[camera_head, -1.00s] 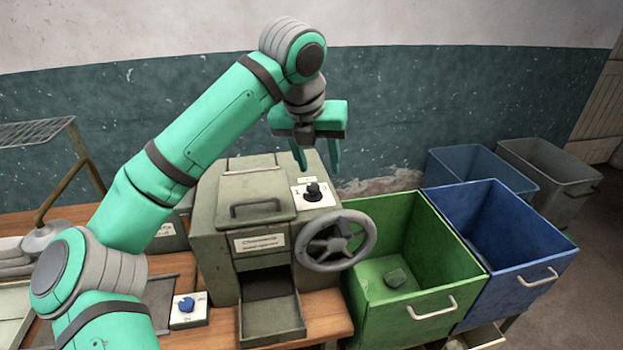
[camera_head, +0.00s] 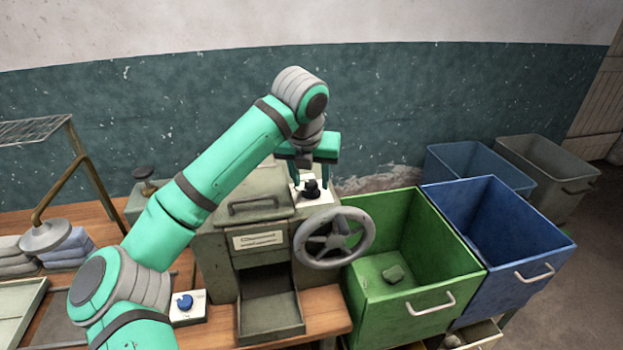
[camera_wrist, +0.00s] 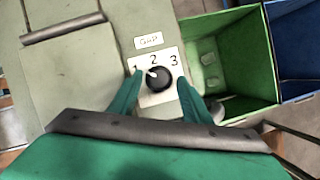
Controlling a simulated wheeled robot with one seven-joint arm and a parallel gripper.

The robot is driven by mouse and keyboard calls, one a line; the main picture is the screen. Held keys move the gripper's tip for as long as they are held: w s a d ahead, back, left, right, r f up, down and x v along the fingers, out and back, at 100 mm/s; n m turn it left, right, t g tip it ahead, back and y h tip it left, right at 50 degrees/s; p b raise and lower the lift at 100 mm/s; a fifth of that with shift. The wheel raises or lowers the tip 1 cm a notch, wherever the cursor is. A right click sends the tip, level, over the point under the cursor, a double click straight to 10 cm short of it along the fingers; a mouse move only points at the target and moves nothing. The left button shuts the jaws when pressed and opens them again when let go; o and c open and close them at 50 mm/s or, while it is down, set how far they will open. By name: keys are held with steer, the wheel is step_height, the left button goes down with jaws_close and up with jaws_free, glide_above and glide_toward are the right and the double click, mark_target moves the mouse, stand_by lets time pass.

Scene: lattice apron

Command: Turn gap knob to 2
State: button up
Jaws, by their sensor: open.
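The gap knob (camera_wrist: 158,77) is a round black knob on a white plate marked 1, 2 and 3, under a small label. Its light pointer mark sits left of the 2, toward the 1. The knob also shows on top of the grey-green machine in the head view (camera_head: 311,188). My gripper (camera_wrist: 158,82) is open, with one green finger on each side of the knob. In the head view my gripper (camera_head: 309,180) hangs down over the plate. I cannot tell whether the fingers touch the knob.
The machine (camera_head: 215,240) has a lid handle and a handwheel (camera_head: 334,238) at its right front. A green bin (camera_head: 430,285) and a blue bin (camera_head: 515,265) stand to the right. A blue knob (camera_head: 185,303) sits on a small box at front left.

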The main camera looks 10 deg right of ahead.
steer(key=shift+w+f, duration=0.15)
steer(key=shift+c, duration=0.2)
steer(key=c, duration=1)
